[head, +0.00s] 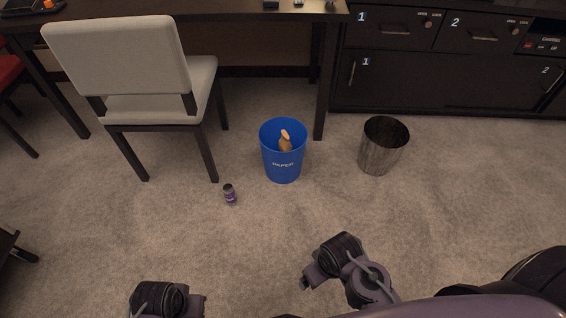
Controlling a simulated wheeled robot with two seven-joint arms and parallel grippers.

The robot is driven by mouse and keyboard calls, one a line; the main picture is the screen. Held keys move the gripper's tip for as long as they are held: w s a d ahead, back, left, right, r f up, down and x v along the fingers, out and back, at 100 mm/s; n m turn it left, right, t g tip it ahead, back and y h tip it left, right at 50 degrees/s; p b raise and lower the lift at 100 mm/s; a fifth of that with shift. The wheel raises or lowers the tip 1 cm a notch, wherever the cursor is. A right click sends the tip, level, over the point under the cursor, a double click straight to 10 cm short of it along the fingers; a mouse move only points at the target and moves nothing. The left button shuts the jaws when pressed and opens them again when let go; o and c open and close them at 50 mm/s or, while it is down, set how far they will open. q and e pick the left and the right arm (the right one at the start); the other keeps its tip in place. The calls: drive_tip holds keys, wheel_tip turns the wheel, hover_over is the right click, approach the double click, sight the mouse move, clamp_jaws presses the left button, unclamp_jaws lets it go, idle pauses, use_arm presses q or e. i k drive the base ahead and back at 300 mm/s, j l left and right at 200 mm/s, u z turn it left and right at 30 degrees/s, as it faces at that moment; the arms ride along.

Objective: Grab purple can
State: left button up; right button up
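The purple can (230,194) is small, with a dark grey top and a purple body. It stands on the beige carpet in the head view, left of the blue paper bin and near a leg of the white chair. My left arm shows at the bottom left edge; its gripper fingers are not clearly visible. My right arm shows at the bottom centre right, and its fingertips cannot be made out clearly. Both arms are well apart from the can, on the near side of it.
A blue bin (283,166) marked PAPER holds an orange-brown item (285,141). A dark metal bin (381,150) stands right of it. A white chair (122,70) is at a dark desk (190,10). Dark cabinets (440,80) line the back right. The carpet before the can is clear.

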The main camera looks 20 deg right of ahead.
sight(229, 193)
drive_tip(key=i+l+u, duration=0.25)
drive_tip(key=i+l, duration=0.15)
drive_tip(key=i, duration=0.25)
drive_tip(key=i+l+u, duration=0.2)
drive_tip(key=i+l, duration=0.3)
drive_tip(key=i, duration=0.05)
